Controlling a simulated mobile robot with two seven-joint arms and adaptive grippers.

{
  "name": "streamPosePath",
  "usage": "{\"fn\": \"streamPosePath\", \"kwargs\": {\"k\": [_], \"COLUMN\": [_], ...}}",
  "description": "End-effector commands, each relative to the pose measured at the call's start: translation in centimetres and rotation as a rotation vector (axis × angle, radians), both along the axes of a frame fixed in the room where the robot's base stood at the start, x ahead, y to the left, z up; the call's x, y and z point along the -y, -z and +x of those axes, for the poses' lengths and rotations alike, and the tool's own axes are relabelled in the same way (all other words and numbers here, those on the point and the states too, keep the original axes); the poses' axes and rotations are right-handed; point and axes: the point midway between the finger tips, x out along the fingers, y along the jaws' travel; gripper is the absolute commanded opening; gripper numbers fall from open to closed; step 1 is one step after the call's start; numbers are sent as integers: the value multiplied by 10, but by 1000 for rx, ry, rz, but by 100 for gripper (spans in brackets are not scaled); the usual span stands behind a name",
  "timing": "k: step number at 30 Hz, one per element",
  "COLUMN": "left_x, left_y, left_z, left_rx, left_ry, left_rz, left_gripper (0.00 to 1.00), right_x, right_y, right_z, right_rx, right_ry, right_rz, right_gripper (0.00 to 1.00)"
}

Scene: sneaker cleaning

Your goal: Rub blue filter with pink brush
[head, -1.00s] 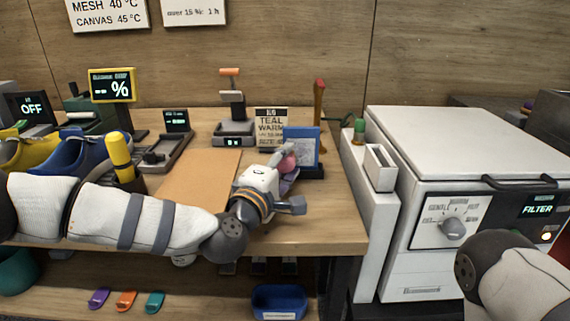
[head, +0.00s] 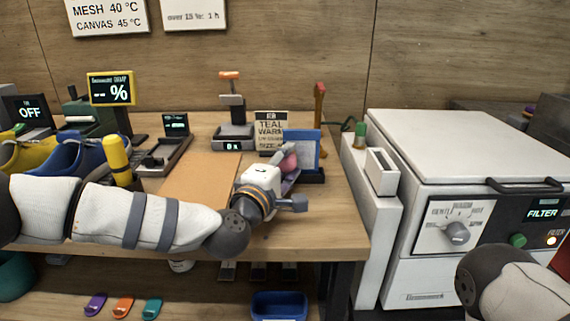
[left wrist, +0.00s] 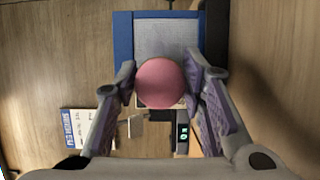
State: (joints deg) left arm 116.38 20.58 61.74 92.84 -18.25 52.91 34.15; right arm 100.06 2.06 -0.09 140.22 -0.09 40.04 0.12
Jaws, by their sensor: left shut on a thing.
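The blue filter (head: 317,147), a blue frame around a pale mesh, stands upright in a black holder (head: 313,176) near the table's right end. In the left wrist view the filter (left wrist: 124,48) is straight ahead. My left gripper (head: 285,165) is shut on the pink brush (head: 290,161), directly in front of the filter. The brush's round pink end (left wrist: 160,83) sits between the fingers and covers the lower middle of the mesh. I cannot tell whether it touches the mesh. My right gripper is out of view; part of that arm shows at lower right.
Behind the filter are a wooden-handled tool (head: 319,105) and a TEAL WARM sign (head: 270,130). A scale-like stand (head: 233,132) is further left. A white machine (head: 455,145) with a FILTER display stands right of the table. The brown mat (head: 200,180) is clear.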

Motion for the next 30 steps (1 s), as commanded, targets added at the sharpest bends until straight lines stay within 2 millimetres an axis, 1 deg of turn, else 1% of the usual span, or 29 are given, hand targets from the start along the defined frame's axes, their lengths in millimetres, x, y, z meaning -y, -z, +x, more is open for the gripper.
{"fn": "streamPosePath", "kwargs": {"k": [3, 6, 13, 18, 21, 26, 30], "left_x": [15, 25, 36, 56, 63, 65, 57], "left_y": [0, 0, 0, 1, 0, -1, -3], "left_z": [-1, -2, -2, -1, 0, 1, 1], "left_rx": [1, 1, 1, 1, 1, 1, 3], "left_ry": [3, 3, 1, 3, 2, -1, -2], "left_rz": [1, 1, 0, 0, 0, 0, 0], "left_gripper": [15, 15, 15, 15, 15, 15, 15], "right_x": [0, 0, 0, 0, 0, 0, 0], "right_y": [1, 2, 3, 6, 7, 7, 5], "right_z": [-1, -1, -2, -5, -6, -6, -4], "right_rx": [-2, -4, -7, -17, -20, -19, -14], "right_ry": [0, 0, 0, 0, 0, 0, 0], "right_rz": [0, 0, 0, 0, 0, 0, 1], "right_gripper": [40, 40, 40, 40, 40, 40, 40]}}
